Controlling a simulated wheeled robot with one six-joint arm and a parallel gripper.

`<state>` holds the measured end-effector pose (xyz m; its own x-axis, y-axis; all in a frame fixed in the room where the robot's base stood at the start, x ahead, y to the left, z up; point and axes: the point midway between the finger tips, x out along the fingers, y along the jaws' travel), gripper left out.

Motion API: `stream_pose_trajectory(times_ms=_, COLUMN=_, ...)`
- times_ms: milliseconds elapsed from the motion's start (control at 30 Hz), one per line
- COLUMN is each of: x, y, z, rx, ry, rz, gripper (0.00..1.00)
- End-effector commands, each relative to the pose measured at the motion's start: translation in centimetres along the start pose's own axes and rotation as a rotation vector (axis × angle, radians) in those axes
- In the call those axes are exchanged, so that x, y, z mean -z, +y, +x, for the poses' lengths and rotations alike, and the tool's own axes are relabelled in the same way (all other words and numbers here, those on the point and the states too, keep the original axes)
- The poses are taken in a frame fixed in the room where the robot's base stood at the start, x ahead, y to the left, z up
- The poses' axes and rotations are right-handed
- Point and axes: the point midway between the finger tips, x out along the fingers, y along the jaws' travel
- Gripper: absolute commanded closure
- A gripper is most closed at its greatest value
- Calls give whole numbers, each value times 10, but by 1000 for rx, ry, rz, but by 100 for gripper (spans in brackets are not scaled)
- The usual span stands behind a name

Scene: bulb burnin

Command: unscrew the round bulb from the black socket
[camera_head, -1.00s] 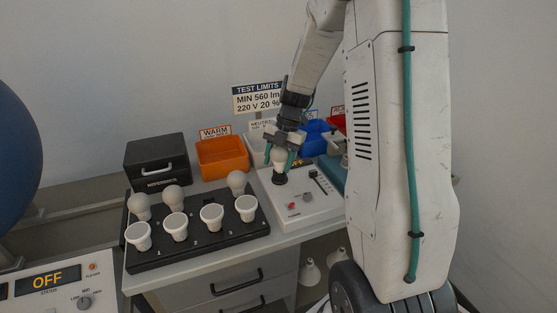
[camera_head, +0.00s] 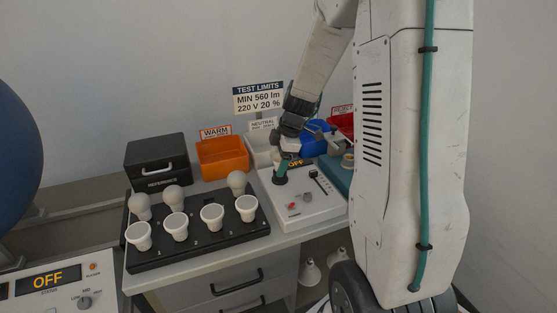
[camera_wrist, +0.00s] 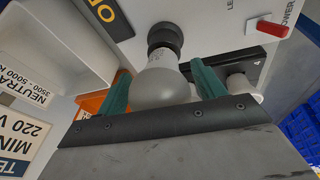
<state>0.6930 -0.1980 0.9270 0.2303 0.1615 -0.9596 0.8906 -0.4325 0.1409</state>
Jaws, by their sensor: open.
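The round bulb (camera_wrist: 160,84) stands in the black socket (camera_wrist: 164,38) on the white tester; the socket also shows in the head view (camera_head: 279,180). In the wrist view, my gripper (camera_wrist: 161,68) is open, with one teal finger on each side of the bulb. A gap shows at the right finger; the left finger is close to the glass, and I cannot tell whether it touches. In the head view, my gripper (camera_head: 282,170) is above the socket and mostly hides the bulb.
A black tray (camera_head: 200,243) with several bulbs stands left of the tester (camera_head: 310,208). Behind are an orange WARM bin (camera_head: 222,158), a pale NEUTRAL bin (camera_head: 258,150), a blue bin (camera_head: 313,143) and a black reference box (camera_head: 155,160). The tester has a red switch (camera_wrist: 272,29).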

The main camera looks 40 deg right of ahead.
Motion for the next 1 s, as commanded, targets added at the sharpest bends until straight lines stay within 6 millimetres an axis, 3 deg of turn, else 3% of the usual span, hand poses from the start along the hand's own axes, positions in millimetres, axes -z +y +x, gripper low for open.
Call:
stream_pose_trajectory(times_ms=400, x=-1, y=2, z=0, rx=-125, ry=-72, rz=488, gripper=31)
stream_pose_trajectory(times_ms=1000, x=-2, y=4, z=0, rx=-250, ry=-145, rz=986, gripper=31)
